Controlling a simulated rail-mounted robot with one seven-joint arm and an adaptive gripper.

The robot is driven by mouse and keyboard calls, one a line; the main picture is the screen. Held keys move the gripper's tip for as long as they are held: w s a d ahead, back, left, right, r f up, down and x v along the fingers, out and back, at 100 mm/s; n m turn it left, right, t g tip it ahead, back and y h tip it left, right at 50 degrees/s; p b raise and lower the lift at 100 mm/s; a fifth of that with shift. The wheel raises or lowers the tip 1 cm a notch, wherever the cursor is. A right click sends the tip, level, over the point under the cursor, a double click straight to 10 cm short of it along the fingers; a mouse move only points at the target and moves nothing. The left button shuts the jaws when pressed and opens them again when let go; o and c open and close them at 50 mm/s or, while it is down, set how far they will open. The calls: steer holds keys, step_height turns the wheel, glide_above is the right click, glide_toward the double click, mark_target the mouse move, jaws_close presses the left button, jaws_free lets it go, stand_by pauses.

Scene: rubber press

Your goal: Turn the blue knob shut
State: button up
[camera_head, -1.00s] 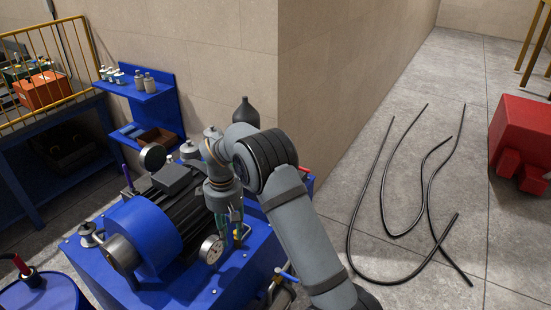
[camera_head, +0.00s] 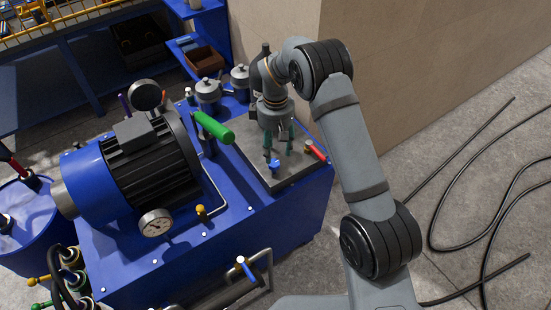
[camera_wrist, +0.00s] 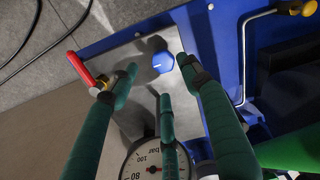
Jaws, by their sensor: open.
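The small blue knob (camera_head: 274,167) stands on a grey plate (camera_head: 262,179) at the right end of the blue machine. In the wrist view the blue knob (camera_wrist: 162,62) is round with a white mark. My gripper (camera_head: 278,152) points down above the plate, close to the knob. In the wrist view the green fingers of my gripper (camera_wrist: 158,74) are spread open and empty. The knob shows just beyond the fingertips, between the left and right ones. I cannot tell whether any finger touches it.
A red lever (camera_head: 316,150) stands right of the knob, and a green-handled lever (camera_head: 214,128) stands to the left. A gauge (camera_wrist: 150,162) sits under the fingers in the wrist view. The motor (camera_head: 152,150) fills the machine's left. Black hoses (camera_head: 470,165) lie on the floor.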

mark_target(274, 163)
steer(key=f, duration=0.4)
steer(key=shift+s+a+p, duration=0.2)
steer(key=shift+a+p, duration=0.15)
steer(key=shift+f, duration=0.8)
steer(key=shift+d, duration=0.1)
steer(key=c, duration=0.3)
steer(key=c, duration=0.7)
steer(key=shift+c, duration=0.7)
